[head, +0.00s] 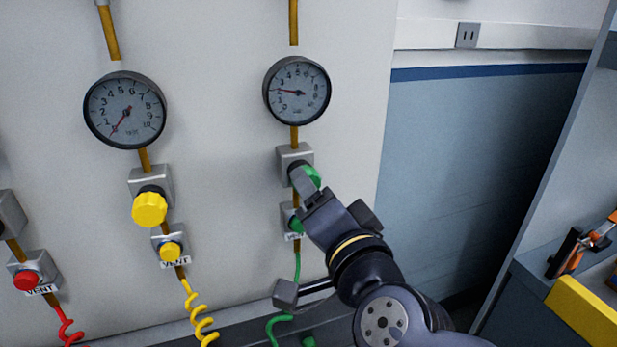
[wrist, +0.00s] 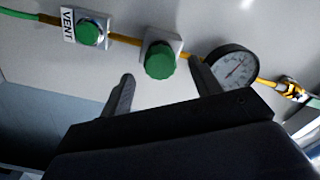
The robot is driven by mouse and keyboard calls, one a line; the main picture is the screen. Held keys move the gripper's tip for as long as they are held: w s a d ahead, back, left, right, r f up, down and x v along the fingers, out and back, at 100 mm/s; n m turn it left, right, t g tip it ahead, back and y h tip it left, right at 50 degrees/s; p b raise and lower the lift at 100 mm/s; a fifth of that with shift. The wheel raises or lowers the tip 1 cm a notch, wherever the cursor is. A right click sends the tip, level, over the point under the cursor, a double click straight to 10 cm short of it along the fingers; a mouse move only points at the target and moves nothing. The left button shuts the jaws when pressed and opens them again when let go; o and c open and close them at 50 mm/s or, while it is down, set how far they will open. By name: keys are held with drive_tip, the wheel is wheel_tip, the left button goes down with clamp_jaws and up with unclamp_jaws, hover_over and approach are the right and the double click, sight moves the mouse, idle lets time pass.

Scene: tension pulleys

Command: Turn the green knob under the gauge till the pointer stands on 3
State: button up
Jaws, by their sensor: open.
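The green knob (head: 314,174) sits on a grey block below the right gauge (head: 297,90), partly hidden behind my gripper (head: 306,178). The gauge's red pointer points left, near the 2 to 3 marks; the exact reading is too small to tell. In the wrist view, the knob (wrist: 160,61) shows between and beyond the two spread fingertips of my open gripper (wrist: 161,70). I cannot tell whether a finger touches it. The gauge (wrist: 233,70) is partly behind the right finger there.
A smaller green vent knob (head: 295,223) sits below, close to my gripper; it also shows in the wrist view (wrist: 90,33). To the left are a second gauge (head: 125,110), a yellow knob (head: 149,208) and a yellow vent knob (head: 171,250). A red vent knob (head: 27,280) is far left.

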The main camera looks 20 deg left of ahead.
drive_tip(key=shift+p+v, duration=1.2)
drive_tip(key=shift+v, duration=1.8)
drive_tip(key=shift+w, duration=0.1)
drive_tip(key=shift+b+x, duration=2.3)
drive_tip(key=shift+x, duration=3.1)
